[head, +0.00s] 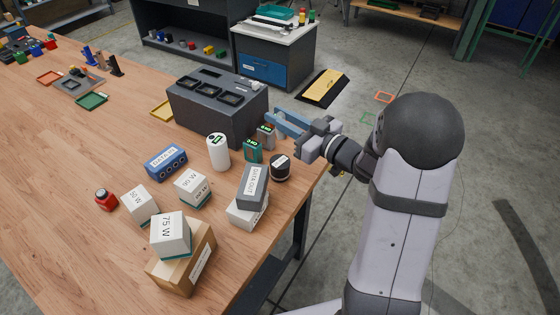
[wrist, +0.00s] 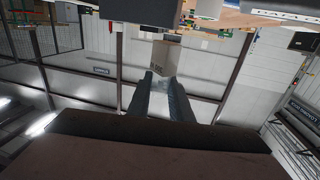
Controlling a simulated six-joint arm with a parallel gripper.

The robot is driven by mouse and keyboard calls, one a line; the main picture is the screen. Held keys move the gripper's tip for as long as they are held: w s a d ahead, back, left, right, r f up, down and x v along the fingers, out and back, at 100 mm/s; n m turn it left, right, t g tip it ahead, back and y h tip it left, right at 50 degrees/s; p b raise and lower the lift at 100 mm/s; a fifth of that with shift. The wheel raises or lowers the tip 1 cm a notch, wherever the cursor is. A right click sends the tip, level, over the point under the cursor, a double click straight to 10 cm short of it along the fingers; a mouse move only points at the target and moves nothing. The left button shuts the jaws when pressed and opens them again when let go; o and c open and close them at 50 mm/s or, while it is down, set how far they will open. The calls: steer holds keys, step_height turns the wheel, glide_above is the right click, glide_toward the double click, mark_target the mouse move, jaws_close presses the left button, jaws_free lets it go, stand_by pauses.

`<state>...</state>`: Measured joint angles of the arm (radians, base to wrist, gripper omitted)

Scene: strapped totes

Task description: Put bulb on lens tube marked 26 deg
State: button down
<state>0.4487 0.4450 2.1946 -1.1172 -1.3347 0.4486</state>
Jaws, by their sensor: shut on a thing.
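My gripper (head: 276,118) is at the table's right edge, beside the dark slotted box. In the wrist view my gripper's two fingers (wrist: 160,78) are shut on a small pale block (wrist: 166,58) with dark, unreadable lettering. In the head view a grey block with a green top (head: 266,136) is at the fingers; I cannot tell whether it is the same block. Near it are a dark round canister (head: 280,167) and a white cylinder (head: 218,152) with a dark-marked top. I cannot make out a bare bulb or a "26 deg" marking.
The dark slotted box (head: 217,110) stands behind. A green-fronted block (head: 253,151), a blue socketed block (head: 165,162) and a grey DATA OUT box (head: 253,186) stand close by. A 75 W box (head: 170,235) sits on a cardboard box (head: 182,265).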

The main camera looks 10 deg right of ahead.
steer(key=shift+s+a+r, duration=0.1)
steer(key=shift+r, duration=0.1)
steer(key=p, duration=0.1)
glide_above(280, 161)
steer(key=shift+f, duration=5)
steer(key=shift+f, duration=0.15)
steer(key=c, duration=1.6)
jaws_free()
